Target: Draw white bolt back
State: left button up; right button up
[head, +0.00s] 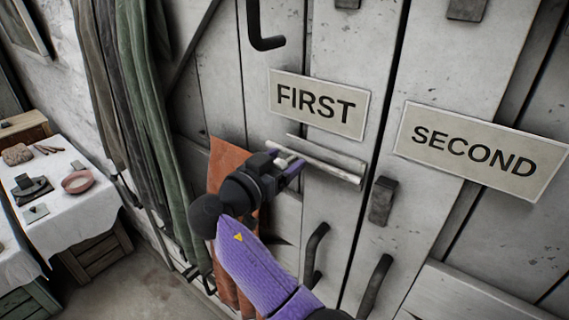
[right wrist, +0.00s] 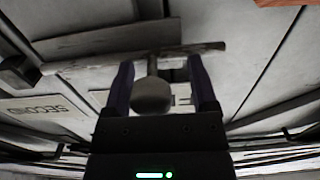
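The white bolt (head: 325,160) is a pale bar lying slantwise on the grey plank door, just below the FIRST sign (head: 319,103). In the right wrist view the bolt bar (right wrist: 90,62) runs across the picture, with a round knob (right wrist: 152,95) standing out from it towards the camera. My right gripper (head: 288,172) is at the bolt's left part in the head view. In the right wrist view its fingers (right wrist: 162,85) stand apart on either side of the knob, with a clear gap on the right side. My left gripper is not in view.
A SECOND sign (head: 475,148) is on the door to the right. Dark handles (head: 315,254) and a dark block (head: 382,200) stick out below. An orange-brown cloth (head: 228,158) and long coats (head: 140,110) hang at the left. A cloth-covered table (head: 75,205) stands far left.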

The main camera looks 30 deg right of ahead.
jog(key=shift+s, duration=0.1)
jog(key=b+v, duration=0.2)
jog(key=v, duration=0.8)
jog(key=shift+d, duration=0.1)
